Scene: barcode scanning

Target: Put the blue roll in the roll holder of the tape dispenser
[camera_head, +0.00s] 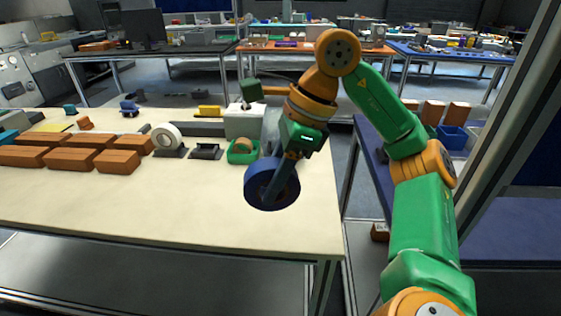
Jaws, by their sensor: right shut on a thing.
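A dark blue roll (258,188) is at the right part of the cream table, in front of the dispensers. My right gripper (277,180) reaches down from above and is shut on it. Whether the roll touches the tabletop is hard to tell. A black tape dispenser (206,151) with no roll visible in it stands to the left of and behind the blue roll. My left gripper is not in view.
A black dispenser with a white roll (166,136) and a green dispenser with a tan roll (243,152) flank the empty one. Several brown boxes (72,160) stand at the left. A white box (243,122) is behind. The table's front (150,210) is clear.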

